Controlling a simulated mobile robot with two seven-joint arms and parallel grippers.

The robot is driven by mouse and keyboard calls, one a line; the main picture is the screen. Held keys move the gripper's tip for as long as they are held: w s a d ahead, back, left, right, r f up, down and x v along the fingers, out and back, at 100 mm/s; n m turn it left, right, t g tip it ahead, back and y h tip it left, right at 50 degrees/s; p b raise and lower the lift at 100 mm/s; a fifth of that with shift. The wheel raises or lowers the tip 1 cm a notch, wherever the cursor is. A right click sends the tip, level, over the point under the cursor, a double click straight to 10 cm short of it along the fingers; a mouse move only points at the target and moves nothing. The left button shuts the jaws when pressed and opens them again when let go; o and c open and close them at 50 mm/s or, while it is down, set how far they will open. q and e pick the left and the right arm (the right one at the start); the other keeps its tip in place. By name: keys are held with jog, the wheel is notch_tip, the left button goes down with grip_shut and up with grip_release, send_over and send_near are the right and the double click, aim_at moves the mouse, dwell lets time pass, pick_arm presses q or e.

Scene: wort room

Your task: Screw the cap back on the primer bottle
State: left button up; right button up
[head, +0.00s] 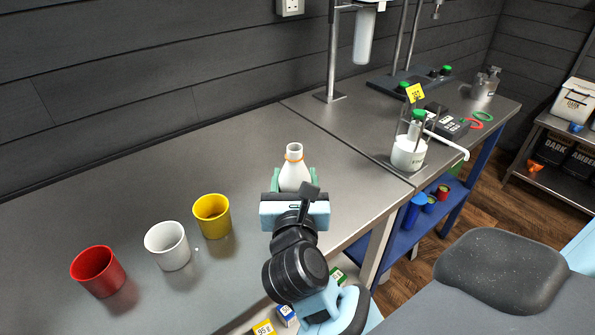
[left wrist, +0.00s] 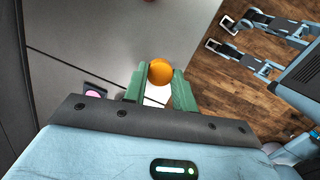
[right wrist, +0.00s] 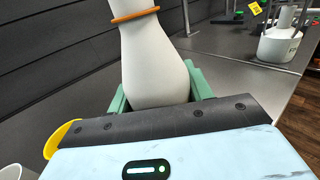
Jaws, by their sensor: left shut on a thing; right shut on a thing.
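The white primer bottle (head: 294,167) stands upright in the head view, with an orange ring around its neck and no cap on its mouth. My right gripper (head: 293,185) is shut around its lower body. The bottle (right wrist: 153,65) fills the middle of the right wrist view between green fingers; its top is cut off there. My left gripper (left wrist: 160,88) is shut on an orange round cap (left wrist: 160,71), seen in the left wrist view. A white patch shows below the cap between the fingers; I cannot tell what it is. The left gripper is outside the head view.
Red (head: 97,271), white (head: 167,246) and yellow (head: 212,216) cups stand left of the bottle on the grey bench (head: 110,216). A white wash bottle (head: 408,153) stands at the right. The bench behind the primer bottle is clear.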

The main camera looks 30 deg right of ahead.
aim_at(291, 190)
pick_arm(q)
jog(key=shift+w+f, duration=0.1)
jog(key=shift+f, duration=0.35)
pick_arm(e)
jog(key=shift+s+a+r, duration=0.15)
jog(key=shift+s+a, duration=0.9)
jog(key=shift+a, duration=0.05)
jog(key=o, duration=0.5)
jog(key=c, duration=0.7)
